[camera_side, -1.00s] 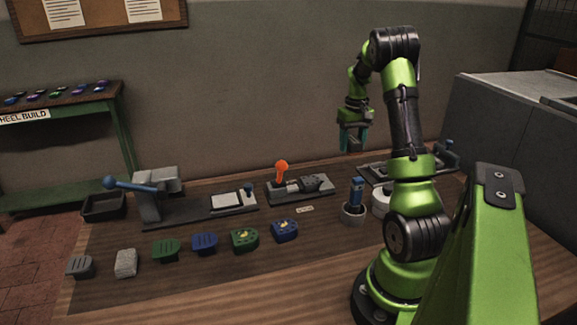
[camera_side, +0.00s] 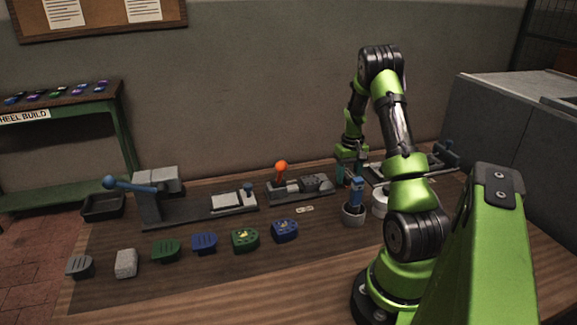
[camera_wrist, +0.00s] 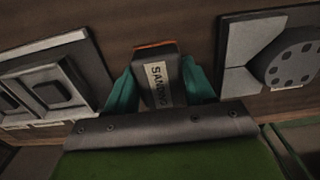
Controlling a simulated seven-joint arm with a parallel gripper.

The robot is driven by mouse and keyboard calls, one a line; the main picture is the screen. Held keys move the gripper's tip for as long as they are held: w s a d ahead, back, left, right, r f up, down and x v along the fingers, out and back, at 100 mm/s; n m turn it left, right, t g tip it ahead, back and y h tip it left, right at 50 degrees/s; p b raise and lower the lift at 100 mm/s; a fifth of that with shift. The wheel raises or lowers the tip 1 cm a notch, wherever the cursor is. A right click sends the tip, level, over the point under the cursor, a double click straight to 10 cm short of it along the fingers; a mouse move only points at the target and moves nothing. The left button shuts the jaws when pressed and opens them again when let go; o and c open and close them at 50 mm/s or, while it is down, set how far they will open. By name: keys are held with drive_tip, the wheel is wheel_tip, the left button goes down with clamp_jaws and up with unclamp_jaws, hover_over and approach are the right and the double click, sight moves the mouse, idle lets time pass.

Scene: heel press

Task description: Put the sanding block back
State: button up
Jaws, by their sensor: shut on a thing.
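The sanding block (camera_wrist: 160,77) is dark grey with an orange edge and a pale label reading "SANDING". In the wrist view it sits between the two teal fingers of my gripper (camera_wrist: 160,88), which is shut on it. In the side view my gripper (camera_side: 350,171) is low over the back of the bench, behind the blue-handled tool in its cup. The block is hard to make out there, and I cannot tell whether it touches the bench.
The cup (camera_side: 353,215) with the blue-handled tool stands just in front of my gripper. A fixture with an orange knob (camera_side: 281,167) is to the left. A round-disc fixture (camera_wrist: 293,66) is on the right in the wrist view. Several heel pieces line the front.

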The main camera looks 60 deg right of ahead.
sight(349, 172)
drive_tip(key=shift+f, duration=0.1)
drive_tip(key=o, duration=1)
wheel_tip(349, 172, up, 12)
drive_tip(key=w+a+r+n+t, duration=0.1)
drive_tip(key=w+a+r, duration=0.3)
drive_tip(key=a, duration=0.2)
drive_tip(key=w+a+r+t, duration=0.1)
drive_tip(key=w+a+r, duration=0.2)
drive_tip(key=a, duration=0.3)
drive_tip(key=a+r+n+t, duration=0.1)
drive_tip(key=a+r+t, duration=0.15)
drive_tip(key=a, duration=0.85)
drive_tip(key=a+r+n+t, duration=0.1)
drive_tip(key=a+r+n, duration=0.15)
drive_tip(key=a, duration=0.85)
drive_tip(key=s+a+t+y, duration=0.1)
drive_tip(key=s+a+y, duration=0.1)
drive_tip(key=s+a, duration=0.4)
drive_tip(key=a, duration=0.2)
drive_tip(key=shift+a+t, duration=0.35)
